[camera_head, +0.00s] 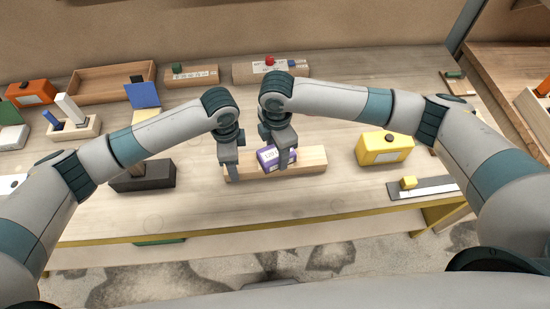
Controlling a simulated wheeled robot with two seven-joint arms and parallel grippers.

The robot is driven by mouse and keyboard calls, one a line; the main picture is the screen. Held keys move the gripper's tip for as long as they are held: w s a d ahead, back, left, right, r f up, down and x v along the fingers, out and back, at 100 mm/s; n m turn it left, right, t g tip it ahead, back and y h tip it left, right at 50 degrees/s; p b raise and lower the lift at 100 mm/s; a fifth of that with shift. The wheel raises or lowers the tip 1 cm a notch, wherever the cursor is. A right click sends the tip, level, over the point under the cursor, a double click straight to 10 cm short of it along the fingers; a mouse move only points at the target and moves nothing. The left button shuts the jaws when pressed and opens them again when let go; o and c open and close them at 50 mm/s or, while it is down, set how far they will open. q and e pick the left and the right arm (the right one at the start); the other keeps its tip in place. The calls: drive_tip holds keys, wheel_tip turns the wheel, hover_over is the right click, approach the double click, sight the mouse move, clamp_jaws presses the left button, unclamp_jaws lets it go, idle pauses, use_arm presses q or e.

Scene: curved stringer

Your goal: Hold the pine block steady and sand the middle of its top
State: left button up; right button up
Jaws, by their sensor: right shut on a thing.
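The pine block (313,161) lies lengthwise across the middle of the workbench, pale and long. My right gripper (279,165) is shut on a purple sanding block (267,156) with a white label, over the middle of the pine block's top. I cannot tell whether the sanding block touches the wood. My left gripper (230,169) points down at the pine block's left end. Its fingers overlap that end in the picture, and their gap is hidden, so I cannot tell whether they grip it.
A dark block (143,177) stands at the left. A wooden tray (110,83) and several small items line the back. The bench front between is clear.

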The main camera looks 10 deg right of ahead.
idle(0.3)
drive_tip(key=shift+r, duration=3.05)
use_arm(q)
drive_tip(key=o, duration=2)
drive_tip(key=shift+r, duration=0.15)
drive_tip(key=shift+r, duration=2.35)
drive_tip(key=shift+r, duration=0.1)
